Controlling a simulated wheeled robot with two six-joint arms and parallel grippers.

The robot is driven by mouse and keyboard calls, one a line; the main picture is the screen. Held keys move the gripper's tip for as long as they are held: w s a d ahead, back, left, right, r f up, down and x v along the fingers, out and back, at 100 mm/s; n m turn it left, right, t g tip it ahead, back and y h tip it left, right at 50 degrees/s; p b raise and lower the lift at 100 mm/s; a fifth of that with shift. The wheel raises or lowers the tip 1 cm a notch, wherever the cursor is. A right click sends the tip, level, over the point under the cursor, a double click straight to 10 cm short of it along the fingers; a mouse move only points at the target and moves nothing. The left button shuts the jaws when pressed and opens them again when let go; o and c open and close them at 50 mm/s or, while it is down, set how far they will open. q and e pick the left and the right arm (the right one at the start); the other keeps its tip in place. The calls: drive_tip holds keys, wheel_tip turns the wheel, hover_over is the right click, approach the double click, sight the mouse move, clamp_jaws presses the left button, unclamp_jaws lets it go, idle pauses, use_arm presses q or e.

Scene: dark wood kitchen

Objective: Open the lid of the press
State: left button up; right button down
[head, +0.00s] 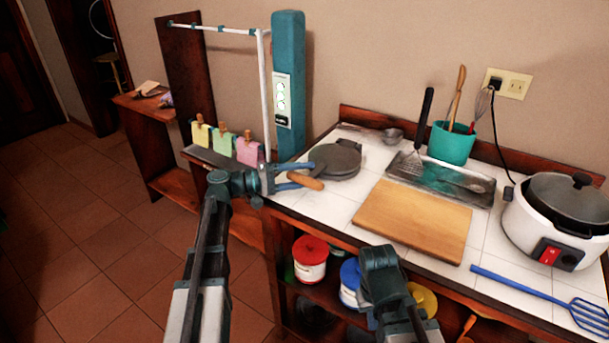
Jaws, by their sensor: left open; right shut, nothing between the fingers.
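The press (343,158) is a dark grey round plate on the white tiled counter, left of the cutting board. Its lid lies flat and looks closed. A wooden handle (307,181) sticks out from its near left side. My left gripper (298,176) is at this handle with its blue fingers apart; I cannot tell whether they touch it. My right gripper (374,318) is low in front of the counter, away from the press. It is shut and empty, and its fingertips are hard to make out.
The cutting board (414,219), a metal tray (447,178), a teal utensil pot (452,144) and a white cooker (552,223) fill the counter to the right. A teal column (288,88) stands behind the press. Canisters, one with a red lid (310,259), sit on the shelf below.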

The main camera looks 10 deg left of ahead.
use_arm(q)
drive_tip(key=shift+d, duration=0.1)
drive_tip(key=shift+c, duration=0.3)
clamp_jaws()
drive_tip(key=shift+w+r, duration=0.1)
idle(1.1)
